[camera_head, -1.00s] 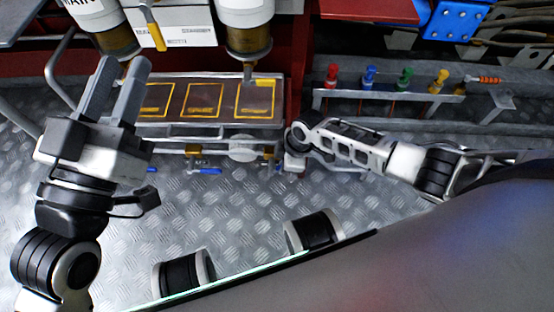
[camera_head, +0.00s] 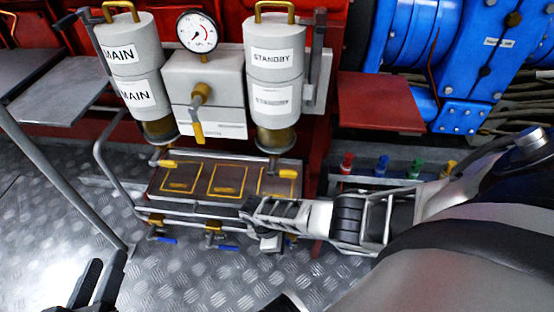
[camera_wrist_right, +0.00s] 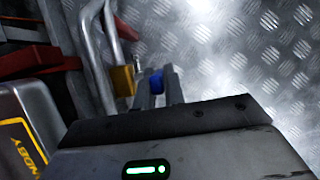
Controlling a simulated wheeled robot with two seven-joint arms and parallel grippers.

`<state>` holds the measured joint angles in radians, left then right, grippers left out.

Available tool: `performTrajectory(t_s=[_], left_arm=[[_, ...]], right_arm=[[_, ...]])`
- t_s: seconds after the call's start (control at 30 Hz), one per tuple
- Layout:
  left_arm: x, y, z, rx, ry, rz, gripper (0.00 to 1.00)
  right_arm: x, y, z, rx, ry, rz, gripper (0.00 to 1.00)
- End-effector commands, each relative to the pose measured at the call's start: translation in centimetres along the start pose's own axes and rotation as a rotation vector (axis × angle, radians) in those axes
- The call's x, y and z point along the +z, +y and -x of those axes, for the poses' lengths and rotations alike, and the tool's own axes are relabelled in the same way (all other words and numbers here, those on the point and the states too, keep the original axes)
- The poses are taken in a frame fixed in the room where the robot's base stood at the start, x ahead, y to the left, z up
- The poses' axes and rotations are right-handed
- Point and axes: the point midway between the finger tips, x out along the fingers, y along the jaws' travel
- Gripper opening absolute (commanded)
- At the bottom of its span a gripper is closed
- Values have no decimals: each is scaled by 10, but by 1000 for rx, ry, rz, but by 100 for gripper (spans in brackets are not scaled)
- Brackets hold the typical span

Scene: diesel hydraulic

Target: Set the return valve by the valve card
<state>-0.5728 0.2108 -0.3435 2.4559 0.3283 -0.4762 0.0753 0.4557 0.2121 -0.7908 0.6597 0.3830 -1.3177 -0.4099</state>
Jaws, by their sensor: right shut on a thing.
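Brass valves with blue handles sit on the pipe below the dark tray in the head view: a left one (camera_head: 156,221) and a middle one (camera_head: 213,226). The right end of this row is mostly hidden by my right arm. My right gripper (camera_wrist_right: 157,88) is shut on a blue handle (camera_wrist_right: 156,80), beside a brass valve body (camera_wrist_right: 122,80). In the head view the right gripper (camera_head: 270,242) is at the row's right end, its fingertips hidden. I cannot read which valve is the return one, nor make out the valve card. My left gripper (camera_head: 97,282) is open and empty at bottom left.
The MAIN canister (camera_head: 130,60) and STANDBY canister (camera_head: 275,75) stand above the tray (camera_head: 200,192), with a gauge (camera_head: 197,32) and yellow lever (camera_head: 198,130) between them. Coloured knobs (camera_head: 382,165) stand at the right. Tread-plate floor (camera_head: 190,285) is clear.

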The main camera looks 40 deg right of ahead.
Motion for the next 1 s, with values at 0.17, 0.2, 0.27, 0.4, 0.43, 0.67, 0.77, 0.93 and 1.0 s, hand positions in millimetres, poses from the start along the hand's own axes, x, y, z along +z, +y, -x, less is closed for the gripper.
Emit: performTrajectory(t_s=[0.17, 0.2, 0.27, 0.4, 0.43, 0.67, 0.77, 0.93, 1.0], left_arm=[[0, 0, 0, 1, 1, 3, 33], [0, 0, 0, 1, 1, 3, 33], [0, 0, 0, 1, 1, 3, 33], [0, 0, 0, 2, 3, 3, 33], [-1, 0, 0, 2, 3, 3, 33], [-1, 1, 0, 2, 5, 2, 33], [-2, 1, 0, 3, 5, 2, 33], [-3, 1, 0, 2, 6, 0, 33], [-7, 2, 1, -2, 6, -10, 33]], right_arm=[[4, 0, -2, -7, -25, -13, 0], [5, 0, -2, -8, -27, -14, 0], [5, 0, -3, -8, -28, -14, 0], [4, 0, -2, -7, -28, -12, 0], [4, 0, -2, -7, -28, -12, 0], [4, 0, -2, -6, -27, -11, 33], [4, 0, -2, -6, -26, -11, 33], [4, 0, 0, -6, -25, -11, 33], [4, 0, 7, -5, -23, -11, 33]])
